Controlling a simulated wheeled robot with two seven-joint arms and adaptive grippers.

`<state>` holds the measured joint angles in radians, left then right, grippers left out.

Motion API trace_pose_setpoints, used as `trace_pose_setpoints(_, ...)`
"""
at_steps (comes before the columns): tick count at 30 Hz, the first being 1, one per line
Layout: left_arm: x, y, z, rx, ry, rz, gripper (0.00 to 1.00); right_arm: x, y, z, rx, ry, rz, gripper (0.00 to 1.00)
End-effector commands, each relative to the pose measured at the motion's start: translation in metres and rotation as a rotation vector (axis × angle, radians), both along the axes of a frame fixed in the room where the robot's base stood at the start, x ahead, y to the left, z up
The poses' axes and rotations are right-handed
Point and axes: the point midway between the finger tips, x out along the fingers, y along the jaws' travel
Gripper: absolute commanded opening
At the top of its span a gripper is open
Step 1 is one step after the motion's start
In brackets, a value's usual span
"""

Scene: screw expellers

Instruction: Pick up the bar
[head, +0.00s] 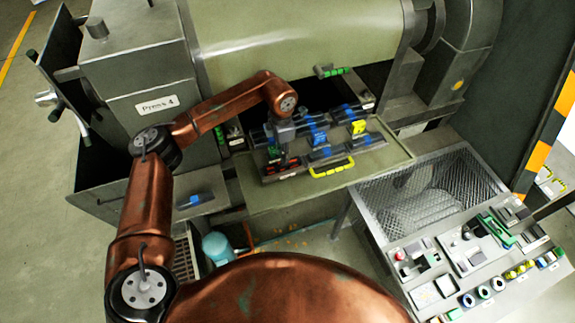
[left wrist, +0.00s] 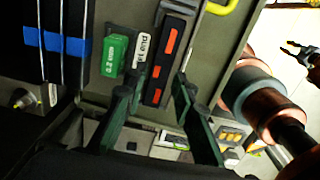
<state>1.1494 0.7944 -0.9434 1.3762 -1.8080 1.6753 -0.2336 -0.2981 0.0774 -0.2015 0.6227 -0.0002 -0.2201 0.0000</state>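A dark bar with orange-red marks (left wrist: 168,62) shows in the left wrist view, lying in a dark holder on the machine's ledge. In the head view a dark piece with red marks (head: 282,168) lies at the left of the ledge, just below my left gripper (head: 275,148). In the left wrist view the two dark fingers of my left gripper (left wrist: 160,92) are apart, one on each side of the bar's near end. I cannot tell whether they touch it. The bar's full length is hard to make out in the head view.
A green block (left wrist: 115,55) marked 0.2 mm sits left of the bar. Blue-banded dark bars (head: 318,135) and a yellow handle (head: 333,170) are to the right on the ledge (head: 390,152). A control panel (head: 480,265) and mesh guard (head: 430,190) stand further right.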

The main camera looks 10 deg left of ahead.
Motion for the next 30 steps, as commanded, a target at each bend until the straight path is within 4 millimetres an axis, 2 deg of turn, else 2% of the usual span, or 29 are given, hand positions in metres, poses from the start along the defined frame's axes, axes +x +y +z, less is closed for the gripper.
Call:
trace_pose_setpoints(7, -0.003, -0.001, -0.031, -0.002, 0.002, -0.003, 0.25, 0.004, -0.001, 0.017, -0.001, -0.006, 0.001, 0.27)
trace_pose_setpoints(12, -0.002, -0.002, -0.05, -0.001, 0.0, -0.005, 0.25, 0.001, -0.005, 0.021, -0.005, -0.003, 0.001, 0.27)
trace_pose_setpoints(20, -0.002, -0.002, -0.054, 0.0, -0.001, -0.005, 0.25, -0.003, -0.006, 0.02, -0.006, 0.003, -0.001, 0.27)
trace_pose_setpoints(30, -0.002, -0.001, -0.053, 0.0, -0.001, -0.004, 0.02, -0.003, -0.005, 0.02, -0.005, 0.004, -0.002, 0.27)
